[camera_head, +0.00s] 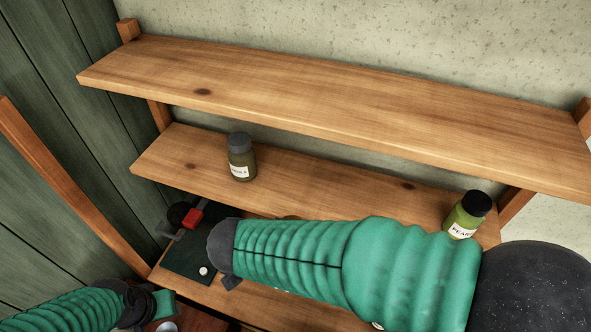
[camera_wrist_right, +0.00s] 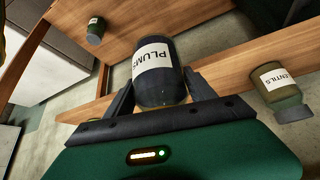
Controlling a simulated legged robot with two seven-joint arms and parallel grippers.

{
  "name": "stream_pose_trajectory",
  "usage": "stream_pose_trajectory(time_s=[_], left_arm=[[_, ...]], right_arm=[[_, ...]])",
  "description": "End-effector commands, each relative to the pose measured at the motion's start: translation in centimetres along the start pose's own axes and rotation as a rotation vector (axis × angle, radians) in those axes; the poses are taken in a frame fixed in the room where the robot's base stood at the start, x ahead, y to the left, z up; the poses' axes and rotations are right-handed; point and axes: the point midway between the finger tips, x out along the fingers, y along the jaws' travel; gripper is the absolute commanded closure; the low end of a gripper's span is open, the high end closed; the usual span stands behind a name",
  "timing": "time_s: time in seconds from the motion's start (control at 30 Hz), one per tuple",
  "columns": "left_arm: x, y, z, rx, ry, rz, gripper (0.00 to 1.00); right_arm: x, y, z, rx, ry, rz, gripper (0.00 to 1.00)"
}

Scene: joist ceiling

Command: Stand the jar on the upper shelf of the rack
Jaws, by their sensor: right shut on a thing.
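A dark jar with a white label reading PLUMS (camera_wrist_right: 155,58) is between the fingers of my right gripper (camera_wrist_right: 160,92) in the right wrist view. The gripper is shut on it. The upper shelf (camera_head: 330,95) is a bare wooden board across the top of the rack. My left arm comes in at the bottom left of the head view, and its gripper (camera_head: 160,305) is only partly seen, so I cannot tell its state.
The shelf below (camera_head: 310,180) holds a dark-lidded jar (camera_head: 241,160) at left and a jar labelled PEARS (camera_head: 466,215) at right. In the wrist view a LENTILS jar (camera_wrist_right: 280,88) is at right. The upper shelf is clear.

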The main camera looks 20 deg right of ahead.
Motion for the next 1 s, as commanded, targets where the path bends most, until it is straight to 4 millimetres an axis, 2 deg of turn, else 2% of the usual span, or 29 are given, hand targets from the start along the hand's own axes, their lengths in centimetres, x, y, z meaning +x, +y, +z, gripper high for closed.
stream_pose_trajectory(time_s=[0.07,0.17,0.6,1.0], left_arm=[[-0.6,0.0,-0.1,0.000,-0.001,0.000,0.64],[-0.9,0.0,-0.2,0.000,-0.001,0.000,0.64],[-3.4,0.0,-0.8,0.000,-0.001,0.000,0.64],[-4.3,0.0,-1.0,0.000,-0.001,0.000,0.64]], right_arm=[[-0.6,0.1,-0.9,-0.007,0.003,-0.005,0.98],[0.1,0.1,-2.0,-0.009,0.002,-0.005,0.98],[5.5,-0.2,-10.5,-0.009,0.003,-0.002,0.98],[7.7,-0.2,-13.8,-0.010,0.004,-0.004,0.98]])
